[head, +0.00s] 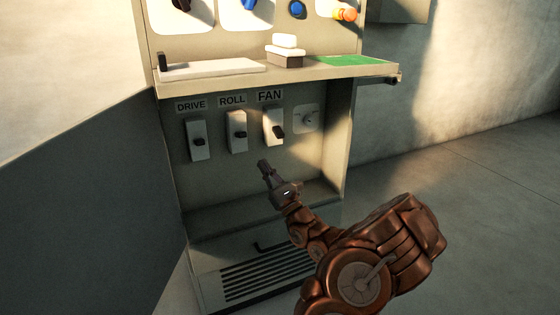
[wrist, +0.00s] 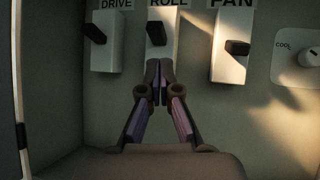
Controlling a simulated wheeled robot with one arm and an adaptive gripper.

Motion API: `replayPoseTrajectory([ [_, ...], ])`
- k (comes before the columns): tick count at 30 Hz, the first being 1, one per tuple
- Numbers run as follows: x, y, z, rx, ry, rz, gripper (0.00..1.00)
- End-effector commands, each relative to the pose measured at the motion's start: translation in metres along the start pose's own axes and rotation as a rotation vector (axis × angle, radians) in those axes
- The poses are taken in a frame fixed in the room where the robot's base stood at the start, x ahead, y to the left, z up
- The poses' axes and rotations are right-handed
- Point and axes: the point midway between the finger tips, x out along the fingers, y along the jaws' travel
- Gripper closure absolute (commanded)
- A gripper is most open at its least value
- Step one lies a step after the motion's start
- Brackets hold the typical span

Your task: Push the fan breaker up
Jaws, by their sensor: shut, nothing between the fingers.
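The FAN breaker (head: 268,118) is a pale plate with a dark lever (head: 279,131) under the FAN label, on the cabinet's back wall. Its lever sits in the lower part of the plate in the head view. In the wrist view the FAN breaker (wrist: 229,70) is right of my gripper, its lever lower than the neighbours' levers. My gripper (head: 263,163) is shut and empty, below the FAN breaker and apart from it. In the wrist view my fingertips (wrist: 159,68) overlap the lower part of the ROLL breaker (wrist: 162,15); I cannot tell the depth between them.
The DRIVE breaker (head: 197,128) and ROLL breaker (head: 236,118) stand to the left. A COOL knob (head: 307,119) is right of FAN. A shelf (head: 225,80) juts out above, and an open door (head: 80,190) stands at the left. Cabinet side walls bound the recess.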

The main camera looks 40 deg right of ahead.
Motion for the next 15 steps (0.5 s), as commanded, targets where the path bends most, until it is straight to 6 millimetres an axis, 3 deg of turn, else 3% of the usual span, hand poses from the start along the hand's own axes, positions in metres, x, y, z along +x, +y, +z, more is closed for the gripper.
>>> replayPoseTrajectory([
  [1, -0.023, -0.024, -0.024, -0.006, 0.022, -0.070, 1.00],
  [6, -0.062, -0.076, -0.050, -0.027, 0.061, -0.218, 1.00],
  [9, -0.071, -0.088, -0.053, -0.033, 0.069, -0.252, 1.00],
  [15, -0.074, -0.093, -0.052, -0.036, 0.070, -0.261, 1.00],
])
